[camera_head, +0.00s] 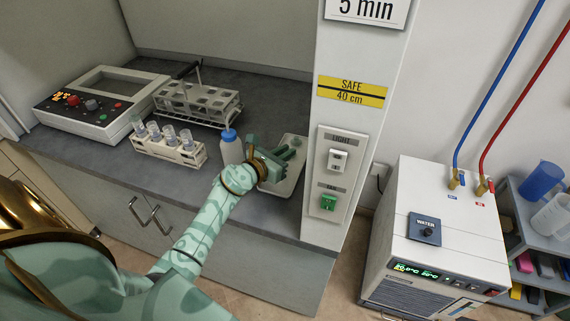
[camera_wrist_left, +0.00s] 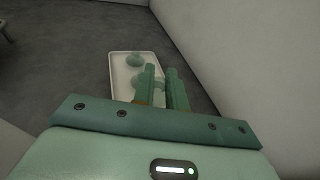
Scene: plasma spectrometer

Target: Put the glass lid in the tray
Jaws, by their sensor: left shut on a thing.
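The white tray (camera_head: 296,176) lies on the dark counter beside the white pillar; it also shows in the left wrist view (camera_wrist_left: 120,92). My left gripper (camera_head: 284,157) is over the tray, its fingers (camera_wrist_left: 161,72) pointing down into it. It is shut on a pale, see-through round piece that looks like the glass lid (camera_wrist_left: 139,81), partly hidden by the fingers. The lid appears in or just above the tray; I cannot tell if it touches the bottom. Another pale green round piece (camera_wrist_left: 135,59) lies at the tray's far end. My right gripper is out of view.
A white bottle with a blue cap (camera_head: 231,149) stands just left of my left gripper. Two vial racks (camera_head: 170,150) (camera_head: 197,103) and a control box (camera_head: 100,104) are farther left. The pillar (camera_head: 352,120) closely bounds the tray's right side.

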